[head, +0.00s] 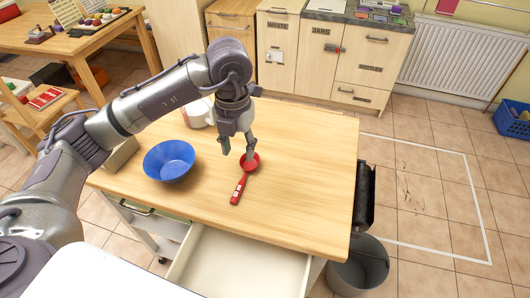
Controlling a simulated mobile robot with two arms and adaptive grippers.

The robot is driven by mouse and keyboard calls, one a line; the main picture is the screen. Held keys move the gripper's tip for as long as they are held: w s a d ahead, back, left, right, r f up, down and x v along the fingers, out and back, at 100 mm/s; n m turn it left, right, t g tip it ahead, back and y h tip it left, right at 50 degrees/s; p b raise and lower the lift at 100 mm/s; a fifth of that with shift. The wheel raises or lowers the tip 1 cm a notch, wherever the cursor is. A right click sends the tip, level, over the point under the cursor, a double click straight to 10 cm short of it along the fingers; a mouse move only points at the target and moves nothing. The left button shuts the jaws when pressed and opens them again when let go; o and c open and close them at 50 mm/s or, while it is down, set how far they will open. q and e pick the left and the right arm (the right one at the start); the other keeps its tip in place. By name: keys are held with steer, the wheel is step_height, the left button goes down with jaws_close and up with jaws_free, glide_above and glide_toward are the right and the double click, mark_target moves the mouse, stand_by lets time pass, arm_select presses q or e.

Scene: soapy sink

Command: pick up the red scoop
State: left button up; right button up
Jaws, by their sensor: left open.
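The red scoop (239,187) lies on the wooden table top, its round bowl toward the back and its handle pointing toward the front. My left gripper (238,152) hangs down over the table at the scoop's bowl end. Its fingers are apart, with one finger at or just above the bowl and the other to the left of it. I cannot tell whether the finger touches the scoop. My right gripper is not in view.
A blue bowl (169,161) stands left of the scoop. A whitish container (196,113) is behind, partly hidden by my arm. An open drawer (240,265) juts out at the table's front. A grey bin (358,265) stands at the right. The table's right side is clear.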

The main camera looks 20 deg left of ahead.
arm_select(q)
steer(key=p, duration=0.1)
glide_toward(239, 186)
steer(key=shift+d, duration=0.25)
step_height(239, 186, down, 3)
steer(key=shift+r, duration=0.15)
steer(key=shift+w+f, duration=0.1)
steer(key=shift+f, duration=0.25)
steer(key=shift+f+p, duration=0.55)
steer(key=shift+f, duration=0.05)
steer(key=f, duration=0.2)
steer(key=f+p, duration=0.1)
steer(key=shift+s+a+f, duration=0.2)
steer(key=shift+s+f, duration=0.05)
steer(key=shift+f, duration=0.3)
steer(key=shift+w, duration=0.1)
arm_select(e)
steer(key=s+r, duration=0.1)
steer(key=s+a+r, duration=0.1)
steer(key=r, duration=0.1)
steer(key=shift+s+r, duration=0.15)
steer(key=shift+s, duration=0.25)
arm_select(q)
steer(key=shift+c, duration=0.3)
